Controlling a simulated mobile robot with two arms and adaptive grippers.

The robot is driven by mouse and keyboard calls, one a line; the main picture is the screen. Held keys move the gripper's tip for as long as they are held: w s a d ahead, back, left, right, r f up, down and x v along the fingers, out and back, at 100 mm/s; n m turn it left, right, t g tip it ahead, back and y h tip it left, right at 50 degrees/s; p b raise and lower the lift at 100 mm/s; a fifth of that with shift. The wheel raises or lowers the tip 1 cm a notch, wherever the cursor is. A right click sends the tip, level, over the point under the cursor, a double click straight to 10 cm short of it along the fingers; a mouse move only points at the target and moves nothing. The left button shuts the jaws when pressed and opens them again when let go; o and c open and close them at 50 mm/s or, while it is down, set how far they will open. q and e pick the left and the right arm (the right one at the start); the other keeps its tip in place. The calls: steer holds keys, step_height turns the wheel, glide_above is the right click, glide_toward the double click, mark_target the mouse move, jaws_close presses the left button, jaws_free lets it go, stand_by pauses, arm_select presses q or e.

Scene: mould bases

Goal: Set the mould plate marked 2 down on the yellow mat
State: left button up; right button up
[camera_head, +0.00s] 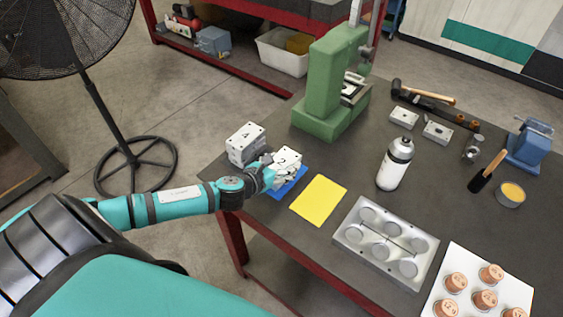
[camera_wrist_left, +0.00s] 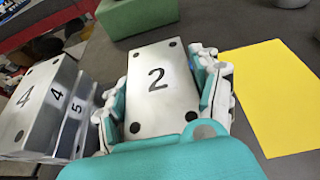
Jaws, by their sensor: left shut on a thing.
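The mould plate marked 2 is a grey metal block with dark corner holes, filling the middle of the left wrist view (camera_wrist_left: 150,105). In the head view the plate (camera_head: 288,155) is at the table's left edge, over a blue mat (camera_head: 293,187). My left gripper (camera_head: 272,168) is shut on it, with a finger on each side. I cannot tell whether the plate touches anything beneath it. The flat yellow mat (camera_head: 319,199) lies bare just right of the blue mat. It also shows at the right of the left wrist view (camera_wrist_left: 280,95).
Other numbered plates (camera_head: 245,143) stand close left of the held plate. A green press (camera_head: 325,90) stands behind. A white bottle (camera_head: 394,165) and a grey mould tray with round cavities (camera_head: 350,235) are right of the yellow mat.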

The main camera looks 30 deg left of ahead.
arm_select(q)
steer(key=shift+w, duration=0.1)
steer(key=o, duration=1.8)
steer(key=shift+f, duration=0.15)
